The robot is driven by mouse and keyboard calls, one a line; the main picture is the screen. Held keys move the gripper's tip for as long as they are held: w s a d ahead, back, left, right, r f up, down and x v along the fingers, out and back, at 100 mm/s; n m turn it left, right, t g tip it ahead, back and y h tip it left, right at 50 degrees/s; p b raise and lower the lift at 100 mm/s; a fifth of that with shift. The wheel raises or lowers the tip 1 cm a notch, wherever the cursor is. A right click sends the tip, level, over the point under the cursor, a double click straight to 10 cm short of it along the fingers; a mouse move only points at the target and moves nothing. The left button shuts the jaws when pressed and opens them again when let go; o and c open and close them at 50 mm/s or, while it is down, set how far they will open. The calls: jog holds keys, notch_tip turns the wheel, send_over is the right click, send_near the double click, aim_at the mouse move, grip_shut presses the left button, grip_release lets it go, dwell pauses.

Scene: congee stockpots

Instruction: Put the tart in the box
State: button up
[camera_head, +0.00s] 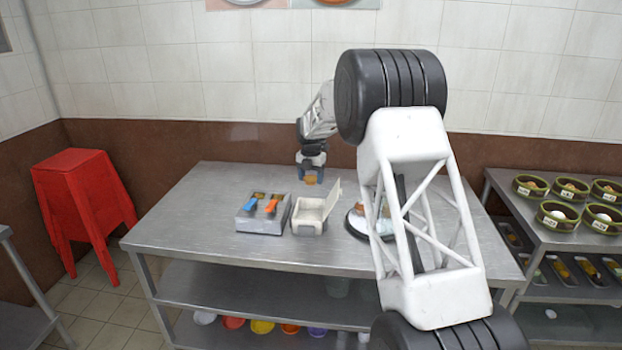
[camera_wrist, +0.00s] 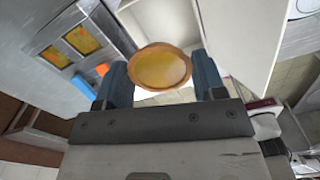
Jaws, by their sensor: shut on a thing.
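The tart (camera_wrist: 161,70), round with a yellow filling and a brown crust, is between the two blue fingers of my gripper (camera_wrist: 162,80) in the wrist view. My gripper is shut on it. In the head view, my gripper (camera_head: 312,168) is above the table with the tart showing as a small orange patch (camera_head: 311,180) below it. The white box (camera_head: 309,222) stands on the table with its lid raised at the right. In the wrist view the open box (camera_wrist: 208,18) lies beyond the tart. In the head view, my gripper is above and behind the box, apart from it.
A metal container (camera_head: 262,222) with orange and blue handled tools stands left of the box. A plate (camera_head: 357,226) with items is partly hidden behind my arm at the right. The steel table (camera_head: 190,220) is clear at the left.

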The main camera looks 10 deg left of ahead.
jog(key=shift+f, duration=0.15)
jog(key=shift+f, duration=4.35)
jog(key=shift+f, duration=0.15)
jog(key=o, duration=1)
jog(key=c, duration=0.3)
jog(key=shift+r, duration=0.9)
jog(key=shift+r, duration=1.05)
jog(key=shift+r, duration=0.65)
